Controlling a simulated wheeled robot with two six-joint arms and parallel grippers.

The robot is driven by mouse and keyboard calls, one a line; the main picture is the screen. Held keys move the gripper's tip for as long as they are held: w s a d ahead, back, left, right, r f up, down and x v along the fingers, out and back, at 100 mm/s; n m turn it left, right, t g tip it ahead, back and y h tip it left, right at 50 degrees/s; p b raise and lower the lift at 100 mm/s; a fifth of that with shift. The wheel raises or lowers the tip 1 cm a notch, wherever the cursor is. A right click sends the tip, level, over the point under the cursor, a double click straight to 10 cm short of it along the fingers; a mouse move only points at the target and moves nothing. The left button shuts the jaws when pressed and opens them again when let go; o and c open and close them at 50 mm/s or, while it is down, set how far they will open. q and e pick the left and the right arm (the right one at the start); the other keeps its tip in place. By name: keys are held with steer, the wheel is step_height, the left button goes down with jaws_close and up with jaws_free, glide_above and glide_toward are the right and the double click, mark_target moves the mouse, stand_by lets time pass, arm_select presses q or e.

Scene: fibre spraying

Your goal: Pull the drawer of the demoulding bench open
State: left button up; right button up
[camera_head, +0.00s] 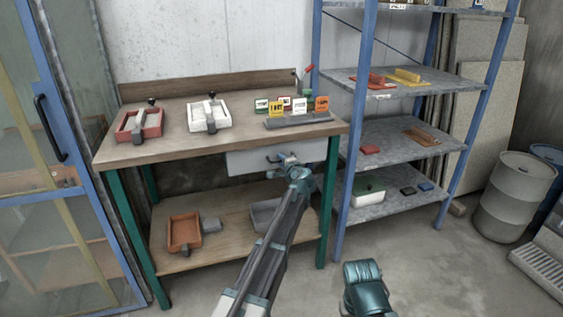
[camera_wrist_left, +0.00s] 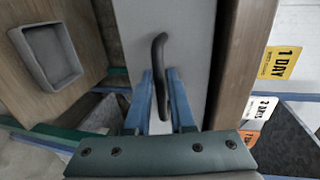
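The demoulding bench (camera_head: 175,140) has a brown wooden top and green legs. Its pale grey drawer (camera_head: 313,152) sits under the right part of the top and looks shut. Its dark curved handle (camera_head: 272,159) is partly hidden by my left gripper (camera_head: 287,159) in the head view. In the left wrist view, the handle (camera_wrist_left: 159,50) runs down between the two blue fingers of my left gripper (camera_wrist_left: 160,75). The fingers are apart, with a visible gap beside the handle. The drawer front (camera_wrist_left: 195,30) lies behind them.
Red and white moulds (camera_head: 140,126) and a rack of coloured cards (camera_head: 296,117) stand on the bench top. The lower shelf holds trays (camera_head: 184,232). A blue-post shelving unit (camera_head: 400,137) stands close on the right, a blue-framed glazed door (camera_head: 50,120) on the left.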

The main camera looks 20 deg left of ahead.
arm_select(q)
jaws_close()
stand_by(1.2)
